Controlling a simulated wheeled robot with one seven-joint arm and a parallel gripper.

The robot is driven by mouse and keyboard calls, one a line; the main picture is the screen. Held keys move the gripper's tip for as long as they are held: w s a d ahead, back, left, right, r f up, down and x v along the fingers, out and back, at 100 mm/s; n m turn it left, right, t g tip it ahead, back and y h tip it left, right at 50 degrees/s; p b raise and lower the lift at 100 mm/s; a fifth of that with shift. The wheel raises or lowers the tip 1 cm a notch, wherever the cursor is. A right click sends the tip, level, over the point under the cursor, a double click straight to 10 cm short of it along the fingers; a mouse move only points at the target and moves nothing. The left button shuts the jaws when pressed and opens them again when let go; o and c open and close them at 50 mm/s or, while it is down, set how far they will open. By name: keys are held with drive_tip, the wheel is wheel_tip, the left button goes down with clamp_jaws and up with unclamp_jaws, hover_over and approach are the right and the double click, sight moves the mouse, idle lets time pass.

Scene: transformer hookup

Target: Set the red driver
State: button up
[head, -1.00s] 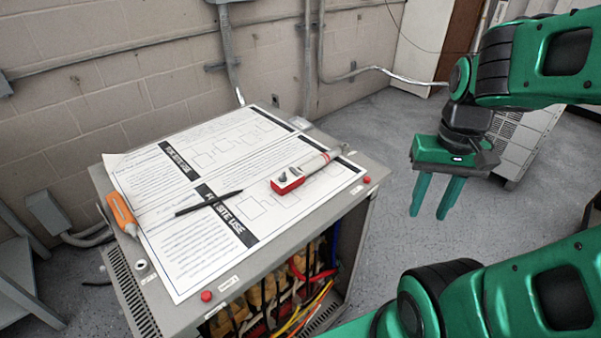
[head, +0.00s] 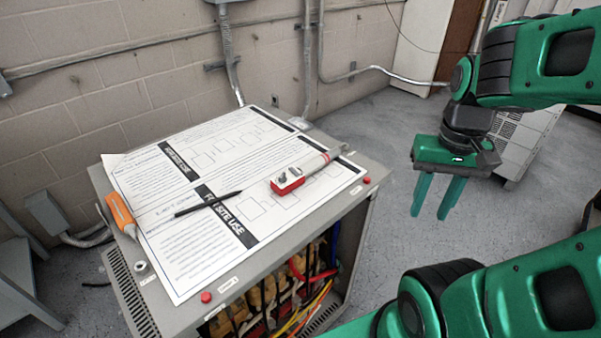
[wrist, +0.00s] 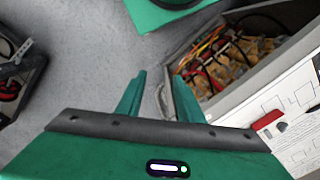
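A red-and-white driver-like tool (head: 302,172) lies on the printed sheets on top of the grey transformer cabinet (head: 350,192). Its blocky red end points to the lower left and its pale shaft to the upper right. Its red end also shows at the right of the wrist view (wrist: 268,120). My green gripper (head: 430,212) is open and empty. It hangs over the floor to the right of the cabinet, fingers down, well apart from the tool. The parted fingers also show in the wrist view (wrist: 157,85).
A black pen (head: 208,203) lies on the printed sheets (head: 180,245). An orange-handled tool (head: 121,214) lies at the cabinet's left edge. Coloured wires (head: 318,290) fill the cabinet's open front. A wall with conduit (head: 130,53) stands behind.

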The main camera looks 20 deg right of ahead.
drive_tip(key=shift+c, duration=0.7)
drive_tip(key=shift+a+r, duration=0.1)
drive_tip(key=shift+r, duration=0.55)
clamp_jaws()
drive_tip(key=w+a+r+n+t, duration=0.1)
drive_tip(key=w+a+r+n, duration=0.4)
drive_tip(key=w+a, duration=0.4)
drive_tip(key=w+a+r+n+t, duration=0.1)
drive_tip(key=w+a+r+n, duration=0.4)
drive_tip(key=w+a, duration=0.4)
drive_tip(key=w, duration=0.6)
drive_tip(key=shift+w+a+r+n+y, duration=0.15)
drive_tip(key=shift+w+r+n+y, duration=0.1)
drive_tip(key=shift+n+y, duration=0.05)
